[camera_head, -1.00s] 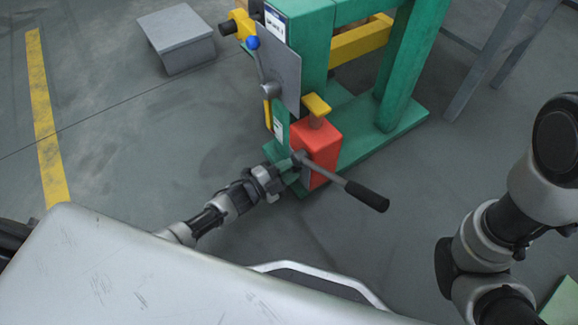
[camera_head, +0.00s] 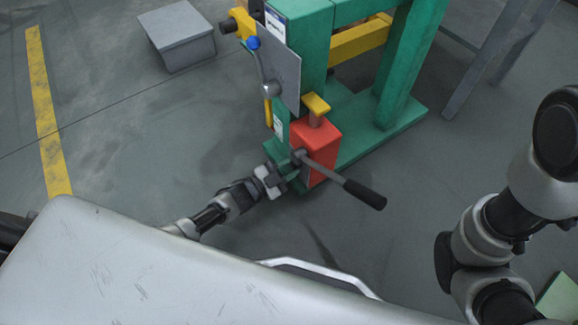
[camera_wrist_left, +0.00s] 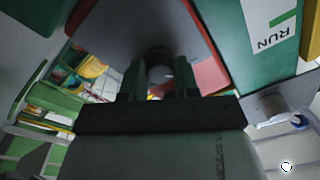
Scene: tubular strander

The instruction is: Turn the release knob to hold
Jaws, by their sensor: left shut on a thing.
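The release knob shows in the left wrist view as a dark round knob (camera_wrist_left: 158,66), in shadow between my two fingers. My left gripper (camera_wrist_left: 159,80) is shut on it. In the head view my left gripper (camera_head: 286,172) is low at the green stand (camera_head: 303,60), left of the red block (camera_head: 318,145). The knob itself is hidden there. I cannot tell which way the knob points. My right gripper is out of view; only its arm shows at the right.
A black-handled lever (camera_head: 364,194) sticks out from the red block, close to my left gripper. Above are a grey plate (camera_head: 282,78) and a blue-knobbed lever (camera_head: 252,43). A grey box (camera_head: 178,32) stands back left.

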